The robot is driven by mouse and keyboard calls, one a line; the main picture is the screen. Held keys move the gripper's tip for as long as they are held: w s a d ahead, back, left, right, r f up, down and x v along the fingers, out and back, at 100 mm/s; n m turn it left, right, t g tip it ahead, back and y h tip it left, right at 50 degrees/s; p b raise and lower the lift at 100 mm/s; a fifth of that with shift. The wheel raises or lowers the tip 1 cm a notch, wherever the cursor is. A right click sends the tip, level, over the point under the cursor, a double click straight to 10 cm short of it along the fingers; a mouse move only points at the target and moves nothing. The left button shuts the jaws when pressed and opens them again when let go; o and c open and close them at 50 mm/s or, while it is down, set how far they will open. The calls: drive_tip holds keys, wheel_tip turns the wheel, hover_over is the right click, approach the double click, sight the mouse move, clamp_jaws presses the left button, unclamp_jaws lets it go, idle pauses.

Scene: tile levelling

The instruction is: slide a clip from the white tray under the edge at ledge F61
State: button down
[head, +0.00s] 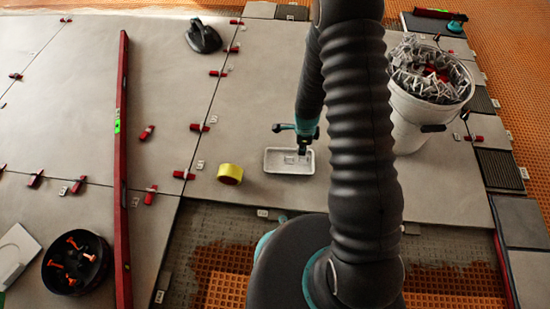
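The white tray (273,167) is a small shallow tray on the grey tiles near the middle of the head view. Pale, small shapes that look like clips (291,159) lie in it, too small to tell apart. My gripper (303,150) points down over the right part of the tray, its tips at or just above the tray. Whether it is open or shut, or touches a clip, is too small to tell. Small white labels stand along the tile edges, but their writing is not legible, so I cannot tell which is F61.
A yellow tape roll (230,173) stands left of the tray. A white bucket (412,118) full of clips stands to the right. A long red level (121,150), a black bowl (76,262) and a black suction cup (203,37) lie left. Red wedges sit along the joints.

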drive_tip(key=b, duration=0.1)
hover_over(275, 161)
wheel_tip(275, 161, down, 6)
drive_tip(key=shift+w+f, duration=0.1)
drive_tip(key=shift+f+b, duration=0.4)
drive_tip(key=shift+f, duration=1.3)
drive_tip(key=shift+f, duration=0.25)
drive_tip(key=c, duration=1.3)
unclamp_jaws()
drive_tip(key=shift+r, duration=0.15)
